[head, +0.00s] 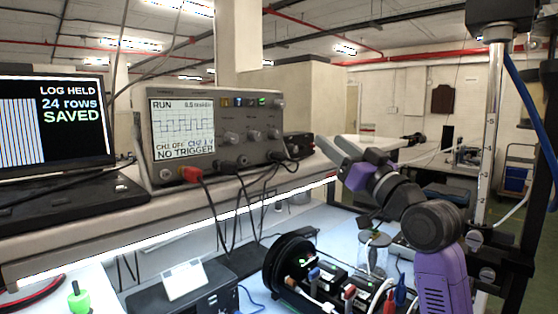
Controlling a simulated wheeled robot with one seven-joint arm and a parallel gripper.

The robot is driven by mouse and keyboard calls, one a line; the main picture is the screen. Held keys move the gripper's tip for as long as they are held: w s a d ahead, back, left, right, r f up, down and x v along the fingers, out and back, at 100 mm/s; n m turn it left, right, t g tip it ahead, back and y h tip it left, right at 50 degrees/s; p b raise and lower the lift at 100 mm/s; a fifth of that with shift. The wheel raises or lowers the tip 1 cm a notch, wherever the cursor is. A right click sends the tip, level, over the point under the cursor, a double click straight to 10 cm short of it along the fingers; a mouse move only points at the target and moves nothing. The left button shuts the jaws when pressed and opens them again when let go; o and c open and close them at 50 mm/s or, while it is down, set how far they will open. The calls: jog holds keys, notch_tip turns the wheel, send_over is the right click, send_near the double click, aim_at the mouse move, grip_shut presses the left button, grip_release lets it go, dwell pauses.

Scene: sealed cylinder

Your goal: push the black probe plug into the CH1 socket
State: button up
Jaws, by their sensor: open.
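The oscilloscope (222,128) stands on the raised shelf; its screen reads RUN, CH1 OFF and NO TRIGGER. A red plug (191,174) sits at the left of its lower front edge. Several black plugs with cables, one of them a black plug (228,167), line the same edge to the right. I cannot tell which is the probe plug, or how far each is seated. The CH1 socket label is too small to read. My gripper (329,140), with pale fingers and a purple body, is open and appears empty, right of the oscilloscope.
A laptop (55,125) showing LOG HELD stands left on the shelf (120,222). Below are a black cylinder assembly (290,262) with wires, a glass jar (374,254) and a black box with a white card (184,282). Black cables hang from the shelf's front.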

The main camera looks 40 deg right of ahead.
jog(key=w+r+n+g+y, duration=0.1)
jog(key=r+n+y, duration=0.1)
jog(key=n+g+y, duration=0.2)
jog(key=g+y, duration=0.1)
send_near(285, 158)
jog(key=w, duration=0.2)
jog(key=shift+d, duration=0.1)
jog(key=shift+w+r, duration=0.1)
jog(key=shift+w+p, duration=0.3)
jog(key=shift+w, duration=4.1)
grip_shut()
